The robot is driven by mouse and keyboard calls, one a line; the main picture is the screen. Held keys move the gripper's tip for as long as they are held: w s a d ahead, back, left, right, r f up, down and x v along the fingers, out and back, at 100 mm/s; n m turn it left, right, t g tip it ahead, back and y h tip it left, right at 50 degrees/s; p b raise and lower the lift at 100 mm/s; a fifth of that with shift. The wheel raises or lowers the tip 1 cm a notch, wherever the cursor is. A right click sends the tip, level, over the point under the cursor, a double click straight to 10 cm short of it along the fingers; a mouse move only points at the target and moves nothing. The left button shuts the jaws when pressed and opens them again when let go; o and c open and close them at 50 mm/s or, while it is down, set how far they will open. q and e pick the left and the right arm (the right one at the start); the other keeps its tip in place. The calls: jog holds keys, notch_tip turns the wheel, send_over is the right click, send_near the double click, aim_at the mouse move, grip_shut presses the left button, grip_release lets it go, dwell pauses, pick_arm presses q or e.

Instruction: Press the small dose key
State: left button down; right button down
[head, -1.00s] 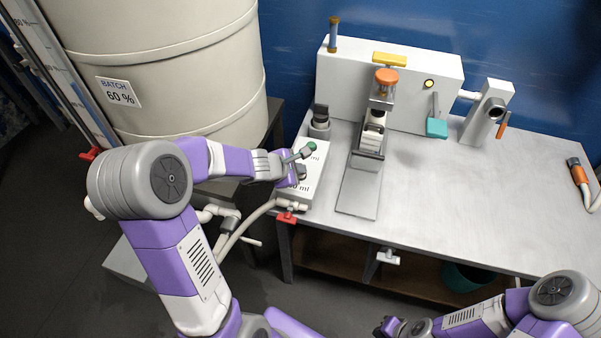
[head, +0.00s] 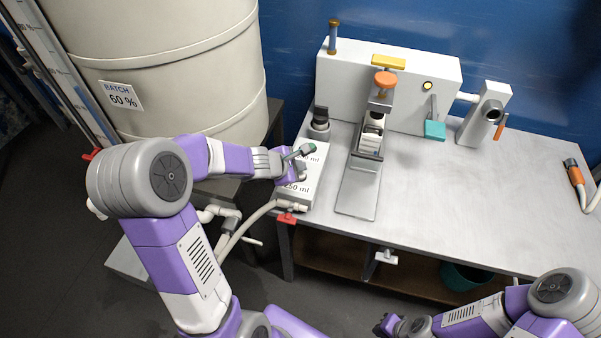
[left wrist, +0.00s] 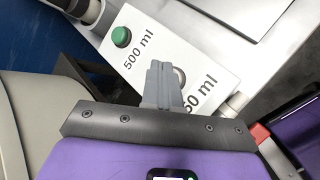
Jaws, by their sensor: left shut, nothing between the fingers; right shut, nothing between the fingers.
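The white dose box (head: 313,178) stands at the table's left edge, with "500 ml" and "250 ml" labels on its top. A green key (left wrist: 121,37) sits beside "500 ml" in the left wrist view; it also shows in the head view (head: 308,149). My left gripper (head: 300,172) is shut and empty over the box, by the partly covered "250 ml" label (left wrist: 201,91). A grey round edge (left wrist: 180,75) shows beside the fingers (left wrist: 158,72); the small dose key itself is mostly hidden, and contact cannot be told. My right gripper (head: 384,328) is shut, low at the front.
A large beige tank (head: 170,70) marked "BATCH 60 %" stands left of the table. Behind the box are a dark-topped fitting (head: 320,122) and a white cabinet (head: 440,88). A red valve handle (head: 286,218) hangs at the front.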

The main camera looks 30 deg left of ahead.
pick_arm(q)
jog(key=shift+r+p, duration=2.45)
jog(key=shift+r, duration=0.15)
jog(key=shift+f, duration=0.1)
